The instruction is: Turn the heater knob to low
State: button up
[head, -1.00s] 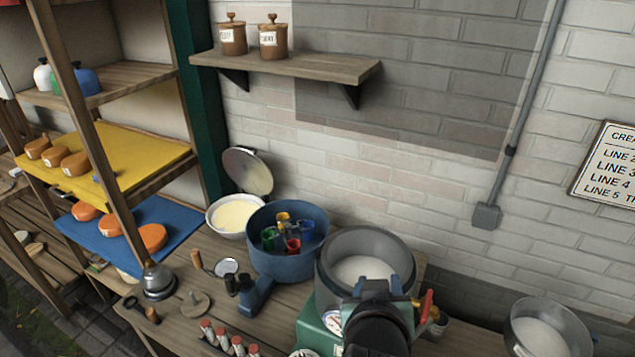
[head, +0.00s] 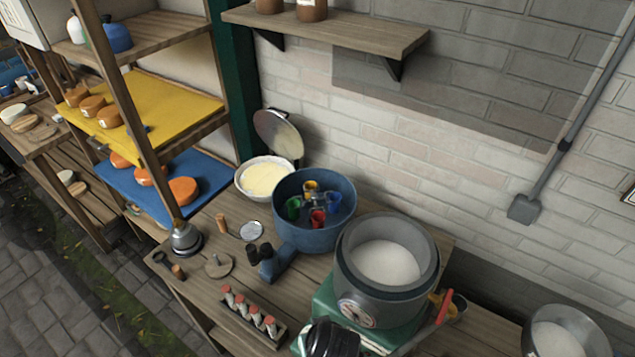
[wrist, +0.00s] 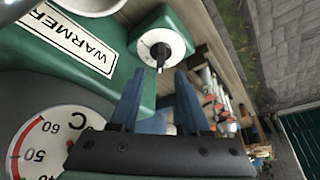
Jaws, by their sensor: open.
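The green heater (head: 324,303), labelled WARMER in the wrist view (wrist: 98,62), stands on the bench under a grey vat of white liquid. Its knob (wrist: 160,46), a white dial with a dark pointer, is on the green housing in the wrist view. My gripper (wrist: 156,74) is open and empty, its two blue fingers apart just short of the knob, with the pointer near the gap between the fingertips. Knob markings are too small to read. In the head view my dark arm shows at the bottom edge; the fingers are not visible there.
A red-handled tap (head: 444,306) sticks out from the vat's right side. A round thermometer dial (wrist: 42,148) is close beside my gripper. A rack of red-capped vials (head: 250,315) stands left of the heater. A blue pot (head: 290,232) holds coloured cups.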

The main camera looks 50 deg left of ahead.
jog(key=shift+x, duration=2.9)
grip_shut()
